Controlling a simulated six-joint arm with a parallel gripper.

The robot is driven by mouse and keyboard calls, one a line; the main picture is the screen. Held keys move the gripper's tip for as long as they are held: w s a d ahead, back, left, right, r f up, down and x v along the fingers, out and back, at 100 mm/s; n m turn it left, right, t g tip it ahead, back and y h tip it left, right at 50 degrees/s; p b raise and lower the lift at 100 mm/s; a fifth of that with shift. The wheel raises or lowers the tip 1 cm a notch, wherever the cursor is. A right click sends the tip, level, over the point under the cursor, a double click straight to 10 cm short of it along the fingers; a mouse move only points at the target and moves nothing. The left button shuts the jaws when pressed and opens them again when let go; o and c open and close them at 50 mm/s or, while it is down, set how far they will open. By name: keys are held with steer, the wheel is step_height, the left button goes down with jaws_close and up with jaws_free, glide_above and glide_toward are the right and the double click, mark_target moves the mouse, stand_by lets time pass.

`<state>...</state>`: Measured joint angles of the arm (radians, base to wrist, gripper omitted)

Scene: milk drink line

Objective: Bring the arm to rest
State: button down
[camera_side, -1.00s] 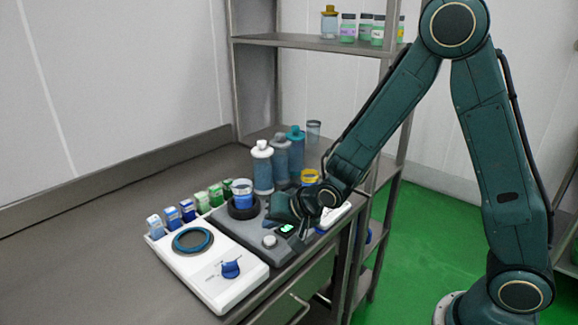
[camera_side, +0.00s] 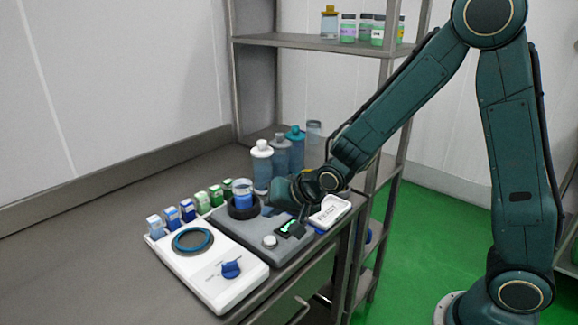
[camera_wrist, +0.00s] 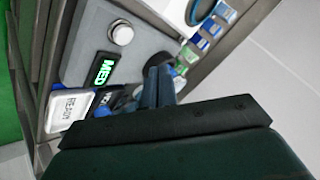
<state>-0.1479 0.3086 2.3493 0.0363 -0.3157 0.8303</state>
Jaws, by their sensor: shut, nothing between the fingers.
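My gripper (camera_side: 268,210) is shut and empty, low over the grey mixer unit (camera_side: 262,256), just right of the cup. In the wrist view its two fingers (camera_wrist: 158,84) are together over the unit's edge. A clear cup with blue contents (camera_side: 243,194) stands upright in the black ring (camera_side: 240,211) of the unit. The unit has a round pale knob (camera_side: 270,241) and a lit green display (camera_side: 289,226), which reads MED in the wrist view (camera_wrist: 104,71). Whether the fingertips touch anything cannot be told.
A white unit (camera_side: 222,292) with a teal ring and blue knob stands left. Small cartons (camera_side: 188,210) line up behind. Several bottles (camera_side: 262,167) stand near my wrist. A white tile (camera_wrist: 70,109) reading READY lies right of the mixer. A shelf rack (camera_side: 310,42) stands behind.

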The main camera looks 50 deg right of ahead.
steer(key=shift+r, duration=0.1)
steer(key=s+d+r+n+g, duration=0.2)
steer(key=s+d+r+n, duration=0.2)
steer(key=s+r, duration=0.65)
steer(key=s+d+r+n, duration=0.1)
steer(key=s+r+n, duration=0.1)
steer(key=s, duration=0.6)
steer(key=s+r+n+g+h, duration=0.1)
steer(key=s+r, duration=0.1)
steer(key=s, duration=0.6)
steer(key=shift+s+d+n+g, duration=0.3)
steer(key=shift+s+d+n, duration=0.1)
